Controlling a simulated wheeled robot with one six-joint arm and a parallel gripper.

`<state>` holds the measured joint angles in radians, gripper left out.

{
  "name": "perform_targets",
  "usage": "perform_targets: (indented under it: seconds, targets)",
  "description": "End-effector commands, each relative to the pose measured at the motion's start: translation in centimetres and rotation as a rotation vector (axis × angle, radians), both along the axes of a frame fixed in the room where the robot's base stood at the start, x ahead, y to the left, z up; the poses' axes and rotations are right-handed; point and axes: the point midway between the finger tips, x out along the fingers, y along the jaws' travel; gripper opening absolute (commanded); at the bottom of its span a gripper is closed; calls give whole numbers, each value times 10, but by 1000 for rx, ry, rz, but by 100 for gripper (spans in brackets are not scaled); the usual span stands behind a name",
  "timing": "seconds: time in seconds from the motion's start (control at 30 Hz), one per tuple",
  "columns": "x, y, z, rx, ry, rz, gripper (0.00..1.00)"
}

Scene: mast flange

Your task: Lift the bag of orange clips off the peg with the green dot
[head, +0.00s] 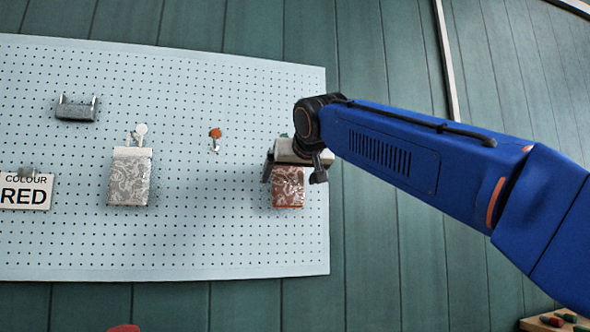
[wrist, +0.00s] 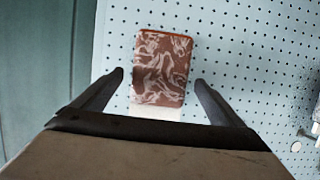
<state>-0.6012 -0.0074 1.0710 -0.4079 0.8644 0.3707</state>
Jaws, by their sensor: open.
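The bag of orange clips (head: 288,190) hangs at the right end of the pegboard, clear with orange-brown contents and a pale header. In the wrist view the bag (wrist: 161,68) appears with its white header toward the bottom. My gripper (head: 293,173) is open, one finger on each side of the bag's upper part. In the wrist view my gripper (wrist: 159,79) shows gaps between both fingers and the bag. A bit of green (head: 284,135) shows just above the gripper, likely the green dot. The bag's peg is hidden behind my gripper.
The pegboard (head: 230,240) also holds a bag of whitish contents (head: 129,180) under a white dot (head: 141,129), an empty peg with an orange dot (head: 215,133), a grey bracket (head: 77,109) and a sign reading RED (head: 25,191). The board below the bags is clear.

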Motion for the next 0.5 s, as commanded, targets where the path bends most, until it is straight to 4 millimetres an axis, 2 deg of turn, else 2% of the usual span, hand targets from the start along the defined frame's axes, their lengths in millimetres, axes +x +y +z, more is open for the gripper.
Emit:
perform_targets:
  seconds: [0.2, 0.5]
  targets:
    - [25, 7, -8, 1, 1, 0, 92]
    - [34, 10, -11, 1, 0, 0, 92]
